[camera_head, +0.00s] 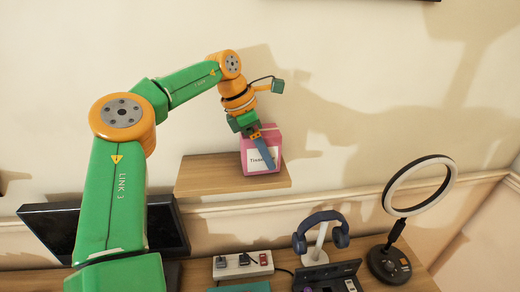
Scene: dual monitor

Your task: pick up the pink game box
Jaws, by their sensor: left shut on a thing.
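A pink box (273,138) with a white label is at the wooden wall shelf (205,175), near its right part. The label reads something like "Tissue" and is partly covered by a gripper finger. My left gripper (263,151) comes down from above and is shut on the pink box, with one blue-grey finger across its front face. The other finger is hidden behind the box. I cannot tell whether the box's underside touches the shelf. My right gripper is out of view.
Below the shelf is a desk with a dark monitor (45,225), a power strip (242,265), headphones on a stand (320,232), a dark open case (328,275) and a ring light (388,262). The shelf's left part is bare. The wall is close behind.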

